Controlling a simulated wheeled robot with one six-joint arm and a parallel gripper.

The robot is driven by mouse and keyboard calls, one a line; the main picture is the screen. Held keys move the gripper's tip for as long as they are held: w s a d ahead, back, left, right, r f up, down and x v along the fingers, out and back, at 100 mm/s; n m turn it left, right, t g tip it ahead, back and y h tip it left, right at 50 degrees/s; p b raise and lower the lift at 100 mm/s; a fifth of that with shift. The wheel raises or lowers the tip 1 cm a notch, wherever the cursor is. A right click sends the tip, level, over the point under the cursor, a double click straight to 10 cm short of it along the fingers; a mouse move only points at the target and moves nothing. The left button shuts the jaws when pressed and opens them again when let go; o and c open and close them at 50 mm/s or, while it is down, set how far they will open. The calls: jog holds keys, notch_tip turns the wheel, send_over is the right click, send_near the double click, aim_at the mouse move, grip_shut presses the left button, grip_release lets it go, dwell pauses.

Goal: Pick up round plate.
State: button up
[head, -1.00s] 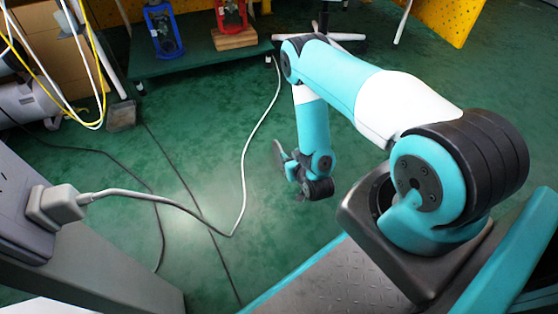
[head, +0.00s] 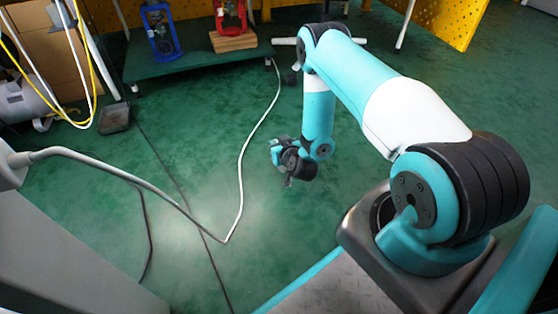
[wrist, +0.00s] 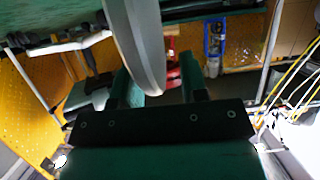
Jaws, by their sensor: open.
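My gripper (wrist: 157,82) is open in the wrist view, with a dark finger on each side. A pale grey curved piece (wrist: 138,40) with a rounded edge comes down from the top and ends between the fingers. It is seen nearly edge-on. I cannot tell if it is the round plate or whether a finger touches it. In the head view my gripper (head: 283,165) hangs above the green floor at the end of the bent arm, small and turned, so its fingers are hard to make out. No round plate can be clearly identified in the head view.
A dark green platform (head: 195,62) at the back holds a blue stand (head: 160,32) and a red stand (head: 230,22) on a wooden block. A pale cable (head: 130,178) crosses the floor from a grey cabinet (head: 60,260) at near left.

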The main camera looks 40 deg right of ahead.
grip_shut()
jog(key=shift+r, duration=0.1)
dwell(0.3)
notch_tip(320, 180, up, 20)
jog(key=p, duration=1.5)
jog(key=shift+p, duration=0.3)
